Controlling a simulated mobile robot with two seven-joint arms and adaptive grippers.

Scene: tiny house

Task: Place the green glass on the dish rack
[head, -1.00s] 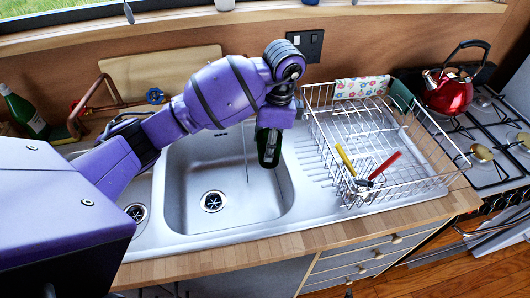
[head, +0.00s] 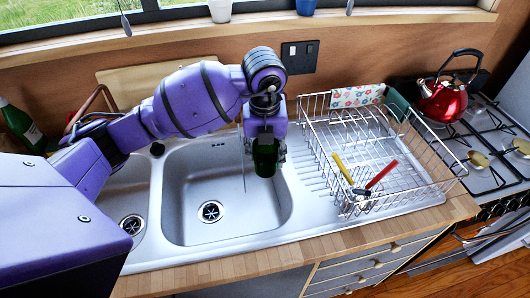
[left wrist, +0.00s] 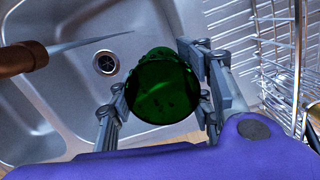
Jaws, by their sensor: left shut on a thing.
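The green glass (head: 265,158) is dark green and see-through. My left gripper (head: 266,146) is shut on it and holds it above the right side of the sink basin, left of the rack. In the left wrist view the glass (left wrist: 161,88) sits between the two fingers (left wrist: 160,105), with the basin below it. The wire dish rack (head: 335,150) stands on the drainboard to the right of the glass, apart from it. Part of the rack also shows at the right of the left wrist view (left wrist: 297,60). My right gripper is not in view.
The rack holds red-handled (head: 381,174) and yellow-handled (head: 342,168) utensils at its front left and a floral cloth (head: 357,96) at its back. A copper tap (left wrist: 22,58) runs water into the sink. A red kettle (head: 446,98) stands on the stove to the right.

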